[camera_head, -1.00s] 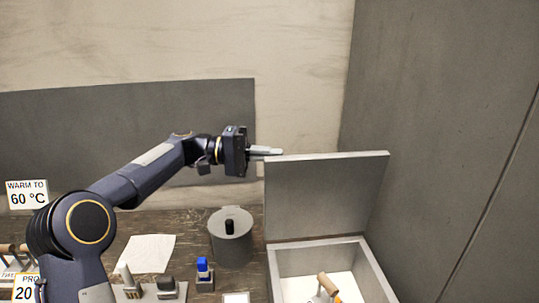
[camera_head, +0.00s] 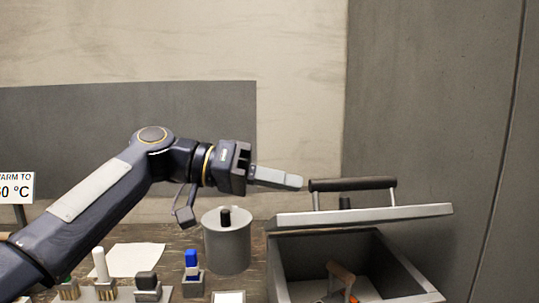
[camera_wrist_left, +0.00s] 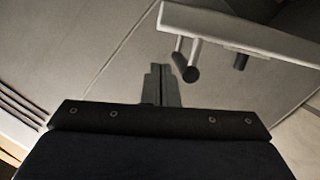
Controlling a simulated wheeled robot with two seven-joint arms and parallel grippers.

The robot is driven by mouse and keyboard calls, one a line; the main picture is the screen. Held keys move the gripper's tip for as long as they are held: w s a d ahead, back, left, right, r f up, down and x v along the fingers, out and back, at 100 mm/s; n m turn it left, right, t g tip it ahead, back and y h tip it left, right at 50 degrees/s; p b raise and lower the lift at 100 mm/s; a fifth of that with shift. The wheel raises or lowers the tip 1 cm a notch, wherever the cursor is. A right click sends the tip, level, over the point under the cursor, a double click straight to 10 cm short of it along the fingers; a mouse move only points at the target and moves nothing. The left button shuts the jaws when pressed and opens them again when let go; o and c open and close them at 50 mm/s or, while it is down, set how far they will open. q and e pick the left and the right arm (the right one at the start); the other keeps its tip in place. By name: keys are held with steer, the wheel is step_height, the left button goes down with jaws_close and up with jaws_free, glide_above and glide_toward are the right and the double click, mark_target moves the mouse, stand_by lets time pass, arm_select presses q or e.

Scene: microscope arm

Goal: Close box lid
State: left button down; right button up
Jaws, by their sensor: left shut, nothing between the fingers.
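The grey box (camera_head: 405,262) stands at the lower right in the head view, its opening still visible. Its lid (camera_head: 365,215) is tilted well forward over the back of the box, front edge raised above the rim. A dark bar handle (camera_head: 352,184) on two posts stands on the lid's outer face. My left gripper (camera_head: 298,182) is shut and empty, its tips just left of the handle's end; I cannot tell whether they touch. In the left wrist view, the fingers (camera_wrist_left: 161,85) are together, with the lid (camera_wrist_left: 245,33) at upper right. My right gripper is not in view.
Inside the box lies a wooden-handled tool (camera_head: 340,270). Left of the box stand a grey lidded pot (camera_head: 227,243), a blue-topped item (camera_head: 192,262) and small racked tools. A white sheet (camera_head: 130,260) lies on the bench. Walls rise behind and to the right.

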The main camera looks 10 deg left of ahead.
arm_select(q)
steer(key=s+f+m+b, duration=0.1)
steer(key=s+f+b, duration=0.1)
steer(key=f+b, duration=0.3)
steer(key=s+d+f+m+t+b, duration=0.1)
steer(key=s+f+m+b, duration=0.1)
steer(key=f+b, duration=0.2)
steer(key=s+d+f+m+t+y+b, duration=0.1)
steer(key=s+f+m+b, duration=0.1)
steer(key=f+b, duration=0.3)
steer(key=shift+s+d+f+b, duration=0.1)
steer(key=shift+s+f+b, duration=0.3)
steer(key=shift+b, duration=1.65)
steer(key=shift+s+f+m+b, duration=0.15)
steer(key=shift+f+m+b, duration=0.35)
steer(key=shift+f+b, duration=0.3)
steer(key=shift+r, duration=0.1)
steer(key=shift+d, duration=0.1)
